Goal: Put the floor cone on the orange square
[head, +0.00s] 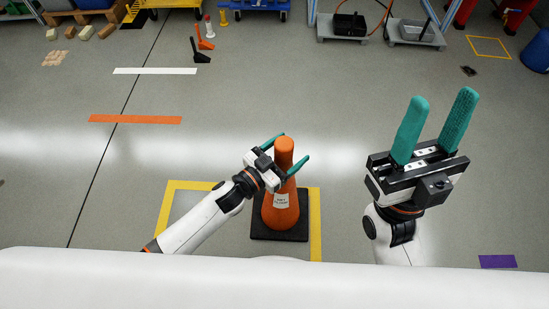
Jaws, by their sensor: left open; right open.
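The orange floor cone (282,212) stands upright on its black base, inside the right part of a yellow floor outline (166,212). A white label is on its front. My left gripper (293,148) is open at the cone's upper part, with one teal finger behind the top and the other to its right. I cannot tell whether the fingers touch it. My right gripper (442,98) is open and empty, to the right of the cone, fingers pointing away. An orange floor marking (135,119) lies at left; it looks like a flat strip from here.
A white strip (155,71) lies beyond the orange marking, and a purple patch (497,261) is at lower right. Small orange and black items (201,52) stand at the back. Carts (342,38) and a pallet (82,17) line the far edge. The middle floor is clear.

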